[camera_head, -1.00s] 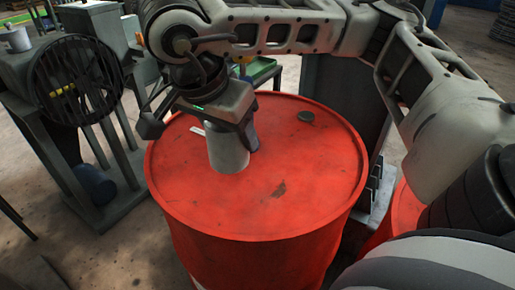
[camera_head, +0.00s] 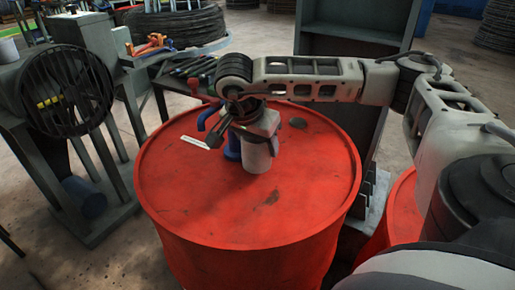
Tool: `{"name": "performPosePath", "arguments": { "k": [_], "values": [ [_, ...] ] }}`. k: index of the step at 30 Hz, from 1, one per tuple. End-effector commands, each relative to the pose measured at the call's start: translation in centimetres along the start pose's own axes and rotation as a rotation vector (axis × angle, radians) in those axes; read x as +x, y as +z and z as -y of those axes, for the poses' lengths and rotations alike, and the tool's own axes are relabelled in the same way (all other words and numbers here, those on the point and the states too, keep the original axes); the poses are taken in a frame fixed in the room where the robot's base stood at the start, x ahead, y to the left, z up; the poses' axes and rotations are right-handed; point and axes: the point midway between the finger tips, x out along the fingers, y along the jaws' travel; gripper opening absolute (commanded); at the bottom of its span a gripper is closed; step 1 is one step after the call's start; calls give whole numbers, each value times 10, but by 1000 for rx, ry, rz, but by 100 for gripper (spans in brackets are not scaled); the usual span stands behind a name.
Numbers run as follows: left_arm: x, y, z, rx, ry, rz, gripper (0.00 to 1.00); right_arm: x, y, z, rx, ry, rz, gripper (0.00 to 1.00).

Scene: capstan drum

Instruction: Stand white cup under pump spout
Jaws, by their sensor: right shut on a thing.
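The white cup (camera_head: 258,157) looks upright over the red drum top (camera_head: 215,215); I cannot tell if its base touches the drum. My right gripper (camera_head: 250,132) is shut on the cup's upper part, reaching in from the right and hiding its rim. The blue pump (camera_head: 232,147) stands on the drum just left of and behind the cup, partly hidden by the gripper. A blue curved part (camera_head: 206,117), perhaps its spout or handle, shows left of my wrist. Whether the cup is under the spout cannot be told. My left gripper is not in view.
A fan-like machine (camera_head: 66,90) stands at left. A dark cabinet (camera_head: 350,40) is behind. The drum's front is clear.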

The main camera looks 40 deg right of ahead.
Motion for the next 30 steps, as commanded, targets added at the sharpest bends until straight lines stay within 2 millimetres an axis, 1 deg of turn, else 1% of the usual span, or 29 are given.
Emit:
{"name": "performPosePath", "arguments": {
  "k": [1, 4, 16, 17, 18, 19, 26, 30],
  "values": [
    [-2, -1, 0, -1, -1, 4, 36, 6, 4, -1, -4, 3, 0, 36],
    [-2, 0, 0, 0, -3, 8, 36, 16, 8, 0, -3, 1, 1, 36],
    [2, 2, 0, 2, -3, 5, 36, 22, 11, 0, -2, -1, 1, 36],
    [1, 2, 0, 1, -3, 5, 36, 22, 11, 0, -2, -1, 1, 64],
    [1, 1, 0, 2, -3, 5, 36, 21, 10, 0, -2, -1, 1, 75],
    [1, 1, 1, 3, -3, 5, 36, 21, 10, 0, -2, -1, 1, 80],
    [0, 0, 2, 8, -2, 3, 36, 21, 10, 0, -1, -1, 1, 80],
    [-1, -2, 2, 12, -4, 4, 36, 15, 9, 1, -1, -3, 1, 80]
  ]
}}
